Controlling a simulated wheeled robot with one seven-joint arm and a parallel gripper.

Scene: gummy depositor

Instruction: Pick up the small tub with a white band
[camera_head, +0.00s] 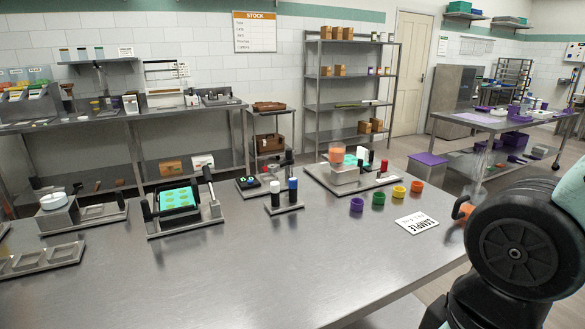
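Several small coloured tubs stand in a slanting row at the right of the steel table: a purple tub (357,205), a green tub (378,199), a yellow tub (398,192) and an orange tub (417,187). They are upright and apart from each other. I cannot make out a white band on any of them at this size. Tiny jars (379,71) on the back shelf are too small to read. My dark arm joint fills the lower right; my gripper is not in view.
A white sample card (417,223) lies in front of the tubs. Behind them is a depositor plate (352,181) with a clear orange-filled hopper. A bottle stand (283,206) and a teal tray press (180,205) are further left. The steel table's (270,270) front middle is clear.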

